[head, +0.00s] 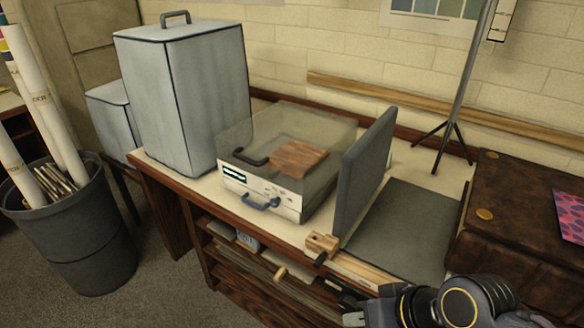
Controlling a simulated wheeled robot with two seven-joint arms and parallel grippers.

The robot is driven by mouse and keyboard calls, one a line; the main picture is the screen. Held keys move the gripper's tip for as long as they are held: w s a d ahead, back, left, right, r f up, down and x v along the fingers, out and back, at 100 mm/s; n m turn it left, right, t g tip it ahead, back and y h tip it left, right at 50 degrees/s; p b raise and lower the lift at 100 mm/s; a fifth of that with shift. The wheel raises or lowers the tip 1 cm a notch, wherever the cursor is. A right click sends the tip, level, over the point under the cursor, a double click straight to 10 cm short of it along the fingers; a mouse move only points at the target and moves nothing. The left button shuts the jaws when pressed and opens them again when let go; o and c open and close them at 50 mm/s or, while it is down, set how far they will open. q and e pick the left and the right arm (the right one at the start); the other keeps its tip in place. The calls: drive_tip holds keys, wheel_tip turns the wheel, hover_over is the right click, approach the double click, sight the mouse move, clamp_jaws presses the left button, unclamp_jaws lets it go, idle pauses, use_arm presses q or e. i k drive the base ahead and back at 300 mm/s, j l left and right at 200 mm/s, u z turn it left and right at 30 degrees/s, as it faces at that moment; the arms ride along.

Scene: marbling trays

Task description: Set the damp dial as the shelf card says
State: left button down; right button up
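A white device (258,192) with a clear smoky lid (325,125) stands on the table, its front panel facing me. The panel has a small lit display (234,174) and a blue lever or handle (262,204) below it. Small markings sit right of the display, too small to read. I cannot make out which part is the damp dial. No readable shelf card shows; the shelves (262,270) under the table hold flat sheets and boxes. My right gripper (368,308) is low at the right, apart from the device, and partly cut off by the frame. My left gripper is out of view.
A tall grey covered box (186,100) stands left of the device. An upright grey panel (364,170) stands right of it, beside a dark mat (405,228). A wooden clamp (322,243) sits at the table's front edge. A brown leather case (515,215) is at the right, a bin of rolls (75,235) at the left.

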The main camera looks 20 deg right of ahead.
sight(275, 203)
drive_tip(key=j+z, duration=0.35)
drive_tip(key=j, duration=0.2)
drive_tip(key=j+z, duration=0.35)
drive_tip(key=j, duration=0.25)
